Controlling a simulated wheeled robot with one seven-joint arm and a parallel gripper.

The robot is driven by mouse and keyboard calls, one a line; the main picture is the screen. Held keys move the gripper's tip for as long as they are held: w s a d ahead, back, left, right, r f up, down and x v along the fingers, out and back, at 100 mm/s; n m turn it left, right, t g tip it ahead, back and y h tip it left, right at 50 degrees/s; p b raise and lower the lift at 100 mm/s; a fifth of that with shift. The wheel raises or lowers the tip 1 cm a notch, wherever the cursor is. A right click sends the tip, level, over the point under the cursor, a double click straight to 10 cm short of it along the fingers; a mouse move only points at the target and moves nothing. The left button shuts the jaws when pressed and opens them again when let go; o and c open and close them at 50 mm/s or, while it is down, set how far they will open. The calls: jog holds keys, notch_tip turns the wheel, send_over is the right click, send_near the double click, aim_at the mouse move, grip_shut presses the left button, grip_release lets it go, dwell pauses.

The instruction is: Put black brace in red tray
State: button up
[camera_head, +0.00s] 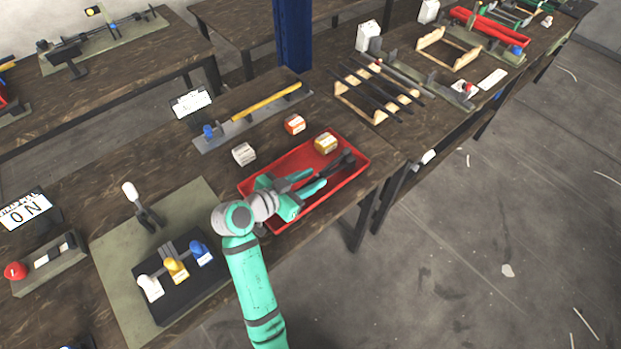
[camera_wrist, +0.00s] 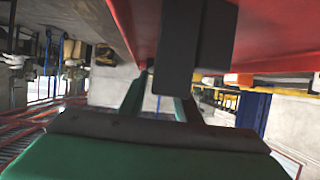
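The red tray (camera_head: 357,175) lies on the workbench near its front edge. The black brace (camera_head: 341,164) is inside the tray towards its right end, its left part near my fingertips. My gripper (camera_head: 318,178) is low over the tray, with its two teal fingers spread apart. In the wrist view, the brace (camera_wrist: 178,62) is close to the camera near my fingers (camera_wrist: 160,98), with a gap beside the left finger. The red tray (camera_wrist: 265,35) fills the upper part there. The exact contact between brace and tray floor is hidden.
A yellow-labelled box (camera_head: 326,143) stands at the tray's back edge; I cannot tell whether inside. An orange box (camera_head: 294,125) and a white box (camera_head: 244,153) stand behind the tray. A mat (camera_head: 112,240) with a black stand (camera_head: 180,285) is left. A wooden rack (camera_head: 352,97) is at right.

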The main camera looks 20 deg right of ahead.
jog(key=shift+r, duration=0.1)
jog(key=shift+a+r, duration=0.15)
jog(key=shift+a, duration=0.15)
jog(key=v, duration=1.1)
jog(key=shift+a+r, duration=0.15)
jog(key=shift+r, duration=0.05)
jog(key=shift+s, duration=0.15)
